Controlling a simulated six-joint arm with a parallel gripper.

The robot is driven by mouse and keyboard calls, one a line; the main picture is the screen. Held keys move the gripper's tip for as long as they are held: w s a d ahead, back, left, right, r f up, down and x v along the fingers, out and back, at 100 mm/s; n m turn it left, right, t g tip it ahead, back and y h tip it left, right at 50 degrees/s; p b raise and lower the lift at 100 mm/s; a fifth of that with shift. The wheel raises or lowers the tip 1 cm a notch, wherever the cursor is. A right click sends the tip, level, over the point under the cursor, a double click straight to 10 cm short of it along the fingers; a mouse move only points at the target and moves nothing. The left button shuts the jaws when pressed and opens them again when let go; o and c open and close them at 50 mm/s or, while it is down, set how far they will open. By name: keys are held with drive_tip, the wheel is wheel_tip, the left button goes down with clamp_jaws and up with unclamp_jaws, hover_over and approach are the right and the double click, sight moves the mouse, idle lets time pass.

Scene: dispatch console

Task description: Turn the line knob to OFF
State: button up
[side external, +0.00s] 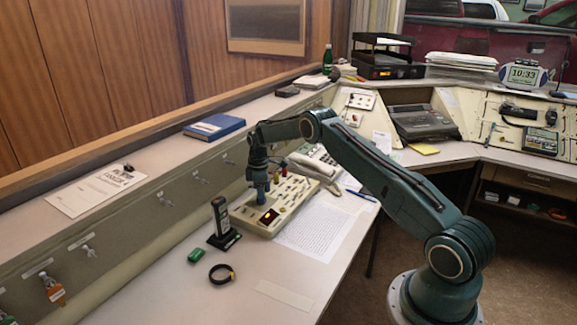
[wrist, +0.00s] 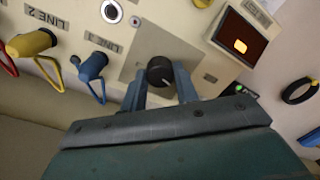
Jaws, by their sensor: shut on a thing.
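The line knob (wrist: 160,71) is a round black knob with a pale pointer mark, on a grey plate of the cream console panel (wrist: 122,70) in the wrist view. My gripper (wrist: 160,84) is at the knob, one finger on each side, shut on it. In the side view my gripper (side external: 261,196) reaches down onto the console box (side external: 300,190) and hides the knob. The label text around the knob is not readable, so I cannot tell which position the pointer marks.
A lit orange indicator (wrist: 240,46) is beside the knob. Blue (wrist: 93,66) and yellow (wrist: 32,43) plugs with loops sit at the labelled lines. A black handset (side external: 220,220) stands left of the console, near a black ring (side external: 221,274) and green block (side external: 195,256). The front desk is mostly clear.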

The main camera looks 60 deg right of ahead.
idle(0.4)
drive_tip(key=o, duration=1)
drive_tip(key=r, duration=1.3)
drive_tip(key=shift+w+d+r, duration=0.2)
drive_tip(key=shift+d+r, duration=0.05)
drive_tip(key=shift+r, duration=0.15)
